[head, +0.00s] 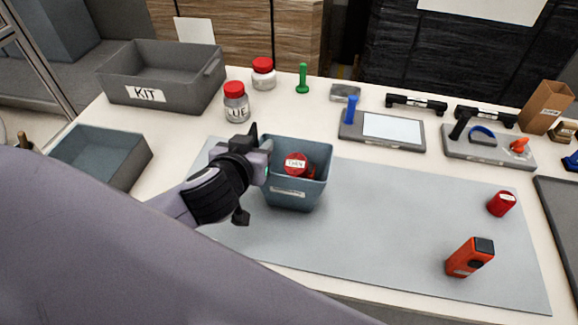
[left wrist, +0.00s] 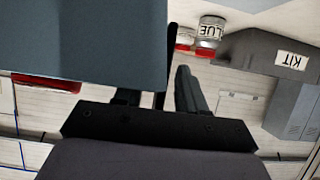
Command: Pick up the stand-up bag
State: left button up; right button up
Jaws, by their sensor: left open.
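I cannot pick out a stand-up bag for certain. The closest match is a brown upright container (head: 547,107) with a label at the back right, which could be a bag or a carton. My left gripper (head: 262,150) is open at the left rim of a blue-grey bin (head: 297,195), far from the brown container. In the left wrist view the bin's wall (left wrist: 80,40) is large and close, and hides part of one finger; the other finger (left wrist: 188,90) is beside it. Whether the fingers straddle the wall is unclear. My right gripper is out of view.
The bin holds a red labelled item (head: 296,164). A KIT crate (head: 165,95), another bin (head: 100,155) and two red-capped jars (head: 236,103) stand at the left. Tools and trays line the back. An orange device (head: 468,259) and red cylinder (head: 501,203) sit right. The mat's middle is clear.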

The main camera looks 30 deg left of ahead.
pick_arm(q)
jog(key=shift+s, duration=0.1)
jog(key=shift+c, duration=0.3)
grip_shut()
jog(key=shift+r, duration=0.15)
